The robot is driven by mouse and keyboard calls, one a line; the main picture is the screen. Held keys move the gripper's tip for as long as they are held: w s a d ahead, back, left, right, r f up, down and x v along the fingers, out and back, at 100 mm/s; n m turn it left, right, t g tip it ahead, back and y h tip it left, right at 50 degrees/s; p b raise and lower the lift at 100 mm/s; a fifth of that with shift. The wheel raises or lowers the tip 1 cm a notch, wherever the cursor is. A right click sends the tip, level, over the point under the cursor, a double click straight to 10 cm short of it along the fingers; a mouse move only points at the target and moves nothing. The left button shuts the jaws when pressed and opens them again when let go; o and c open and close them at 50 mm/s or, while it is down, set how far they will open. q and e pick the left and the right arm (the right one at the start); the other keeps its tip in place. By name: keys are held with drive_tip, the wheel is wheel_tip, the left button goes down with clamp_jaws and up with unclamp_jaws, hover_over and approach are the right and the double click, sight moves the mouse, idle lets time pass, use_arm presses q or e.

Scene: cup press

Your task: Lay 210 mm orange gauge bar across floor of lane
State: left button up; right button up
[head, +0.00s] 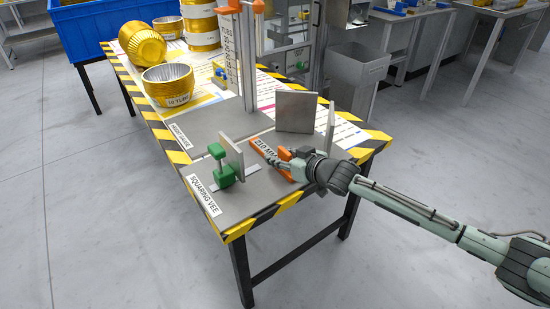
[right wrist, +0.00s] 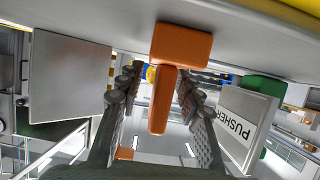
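The orange gauge bar (head: 262,149), with a label reading 210 MM, lies on the grey plate of the squaring vee (head: 255,200), between the green-handled pusher (head: 222,166) and the upright grey plates. In the right wrist view the bar (right wrist: 181,46) is seen with its orange upright grip (right wrist: 163,102) standing between my fingers. My right gripper (head: 283,161) is at the bar; in the wrist view its fingers (right wrist: 158,85) are apart on either side of the grip, with gaps showing. The pusher face (right wrist: 245,125) is to the right there. My left gripper is out of view.
A large upright grey plate (head: 296,111) stands behind the bar, and a narrow one (head: 330,126) stands to its right. Gold cups (head: 168,84) and an upright post (head: 247,60) stand farther back. The front corner of the grey plate is clear.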

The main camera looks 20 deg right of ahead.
clamp_jaws()
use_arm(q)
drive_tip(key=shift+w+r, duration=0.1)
